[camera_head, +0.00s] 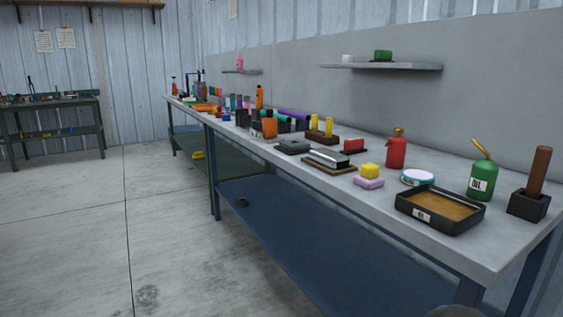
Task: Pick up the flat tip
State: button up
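I cannot make out which thing is the flat tip. A long workbench (375,207) runs from the lower right to the back, covered with many small items. A chrome-like flattened piece (328,158) lies on a brown base near the bench's middle. A dark grey flat block (293,146) sits just left of it. A red piece (354,145) rests on a dark base to its right. My gripper is not in view.
A black tray (403,205) with brown contents, a green oil can (481,180), a red can (396,152) and a black holder (528,205) crowd the near end. A wall shelf (410,67) hangs above. The concrete floor (70,230) at left is clear.

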aim_at(328, 159)
jog(key=u, duration=1.55)
jog(key=i, duration=3.25)
jog(key=z, duration=3.05)
